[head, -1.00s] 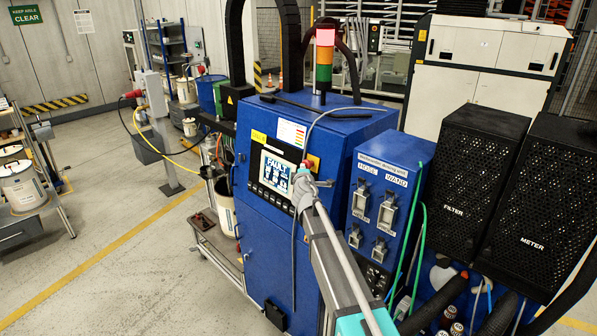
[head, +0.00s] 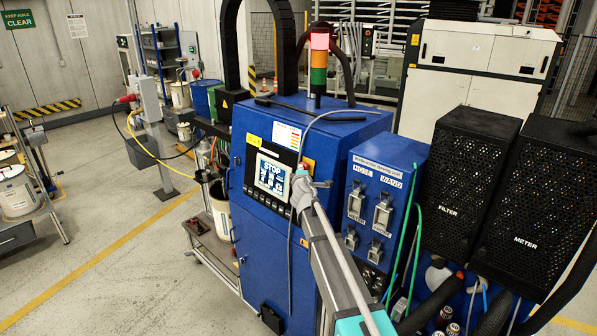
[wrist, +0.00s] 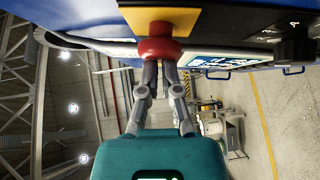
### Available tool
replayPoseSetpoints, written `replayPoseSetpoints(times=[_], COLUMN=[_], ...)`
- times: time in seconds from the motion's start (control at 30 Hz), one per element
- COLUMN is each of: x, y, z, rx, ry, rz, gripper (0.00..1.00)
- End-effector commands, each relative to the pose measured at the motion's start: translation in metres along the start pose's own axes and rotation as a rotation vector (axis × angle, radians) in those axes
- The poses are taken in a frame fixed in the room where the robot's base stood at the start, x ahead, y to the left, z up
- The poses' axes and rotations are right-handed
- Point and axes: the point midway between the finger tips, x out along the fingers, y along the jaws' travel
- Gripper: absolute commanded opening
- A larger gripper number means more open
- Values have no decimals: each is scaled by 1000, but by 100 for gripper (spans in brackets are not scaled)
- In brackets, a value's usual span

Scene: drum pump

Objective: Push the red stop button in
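The red stop button (wrist: 158,50) shows in the wrist view in front of its yellow plate (wrist: 160,20). In the head view my gripper (head: 301,174) hides the button, and a corner of the yellow plate (head: 309,163) shows beside it. In the wrist view my gripper (wrist: 160,64) has its fingers together, with the tips at the button and seemingly touching it. Nothing is held between them. How far the button is pressed in cannot be told.
The blue cabinet (head: 262,215) carries a stack light (head: 319,62) with its top segment lit. A hose and wand box (head: 382,200) with green cables stands right of my arm. Black filter and meter housings (head: 465,185) are further right. Open floor lies left.

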Motion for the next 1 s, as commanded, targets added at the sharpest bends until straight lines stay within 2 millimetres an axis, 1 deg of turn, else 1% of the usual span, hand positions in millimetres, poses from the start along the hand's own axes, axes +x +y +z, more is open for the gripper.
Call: replayPoseSetpoints(times=[0.03, 0.17, 0.43, 0.6, 0.8, 1.0], x=[3, -1, -20, -54, -88, -111], y=[1, 2, 5, 4, 4, 4], z=[5, 1, -23, -22, -24, -24], rx=[-4, -3, -2, -3, -1, -1], ry=[-14, -14, -8, -7, -5, -6], rz=[-2, -1, 3, 4, 4, 4], gripper=[0, 0, 0, 0, 0, 0])
